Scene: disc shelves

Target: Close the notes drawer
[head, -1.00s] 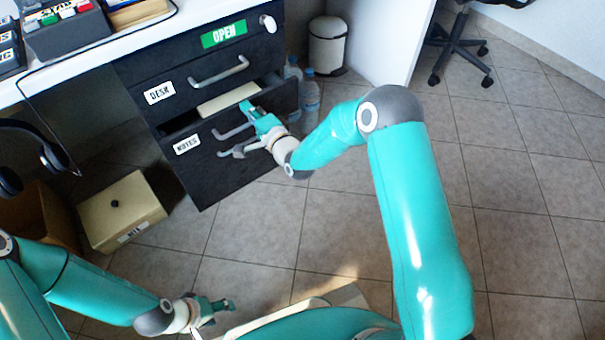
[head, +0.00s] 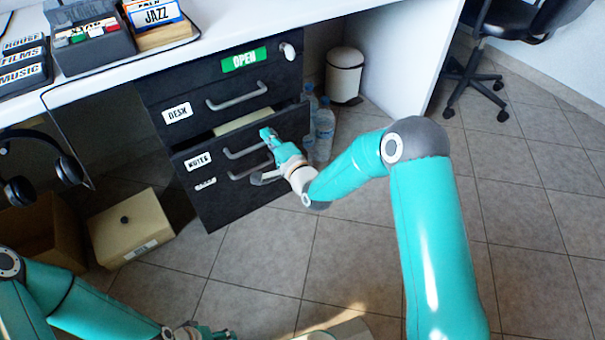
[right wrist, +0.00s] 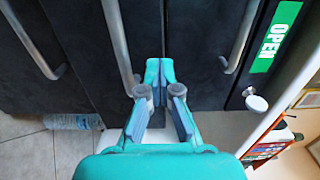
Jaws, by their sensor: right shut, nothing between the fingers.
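The notes drawer (head: 218,158) is the black drawer labelled NOTES, with a grey bar handle. It stands partly open, and pale contents (head: 240,122) show in the gap above its front. In the right wrist view its front (right wrist: 93,60) and handle lie left of the fingers. My right gripper (head: 266,140) is shut and empty, at the right part of the drawer front near its handle. In the right wrist view its fingertips (right wrist: 160,72) are by the drawer's upper edge; exact contact is unclear. My left gripper (head: 216,332) is low at the picture's bottom edge, partly cut off.
The desk drawer (head: 190,100) above and the lower drawer (head: 225,200) look shut. Bottles (head: 324,133) and a white bin (head: 345,75) stand right of the cabinet. A lidded box (head: 130,225) sits on the floor at left.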

